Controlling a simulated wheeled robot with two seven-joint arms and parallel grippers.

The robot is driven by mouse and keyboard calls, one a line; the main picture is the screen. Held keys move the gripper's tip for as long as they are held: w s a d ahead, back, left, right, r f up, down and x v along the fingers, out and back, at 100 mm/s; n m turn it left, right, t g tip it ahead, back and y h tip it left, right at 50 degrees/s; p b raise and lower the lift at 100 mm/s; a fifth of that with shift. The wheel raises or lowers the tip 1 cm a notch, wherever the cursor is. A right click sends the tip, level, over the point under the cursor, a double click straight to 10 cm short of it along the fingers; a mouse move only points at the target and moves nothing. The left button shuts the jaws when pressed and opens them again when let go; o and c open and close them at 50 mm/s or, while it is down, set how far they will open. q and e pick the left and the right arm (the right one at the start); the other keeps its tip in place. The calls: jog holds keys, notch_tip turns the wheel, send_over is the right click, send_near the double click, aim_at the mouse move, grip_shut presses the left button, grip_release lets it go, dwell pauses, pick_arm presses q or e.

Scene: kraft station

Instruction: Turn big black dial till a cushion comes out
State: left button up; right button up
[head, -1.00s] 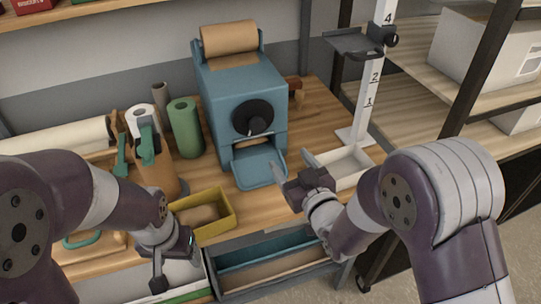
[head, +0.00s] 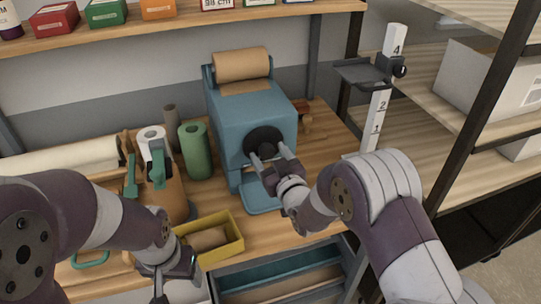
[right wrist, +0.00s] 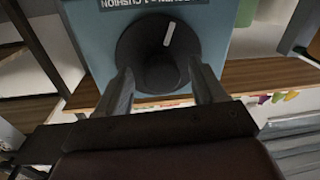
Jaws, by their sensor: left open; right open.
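The big black dial (head: 263,141) is on the front of a blue machine (head: 240,112) that has a roll of brown paper on top. In the right wrist view the dial (right wrist: 157,52) has a white mark and a raised knob. My right gripper (head: 268,160) is open in front of the dial, its fingers spread to either side of the knob. I cannot tell whether they touch it. The machine's blue output tray (head: 262,196) below is partly hidden by my right gripper. No cushion shows on its visible part. My left gripper (head: 170,285) is open, low at the left front.
A yellow bin (head: 228,246) with a brown roll in it stands in front of the machine. A green roll (head: 195,150) and a tape dispenser (head: 158,170) stand to the left. A white measuring post (head: 382,100) stands to the right. Open drawers lie below the table edge.

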jog(key=c, duration=1.1)
jog(key=shift+o, duration=0.3)
jog(key=shift+a+f+m+b, duration=0.1)
jog(key=shift+f+m+b, duration=0.05)
jog(key=shift+m+b, duration=0.7)
jog(key=shift+f+m+b, duration=0.15)
jog(key=shift+m+b, duration=0.6)
jog(key=shift+b, duration=0.2)
jog(key=m+t+b, duration=0.1)
jog(key=m+b, duration=0.4)
jog(key=m, duration=0.1)
jog(key=shift+a+m, duration=0.1)
jog(key=shift+m, duration=0.3)
jog(key=m+b, duration=0.5)
jog(key=shift+m+h, duration=0.4)
jog(key=m+b, duration=0.3)
jog(key=m, duration=0.1)
jog(key=shift+a+r+b, duration=0.1)
jog(key=shift+r+b, duration=0.05)
jog(key=shift+b, duration=0.2)
jog(key=shift+m+t+h+b, duration=0.3)
jog(key=shift+m, duration=0.3)
jog(key=shift+r, duration=0.1)
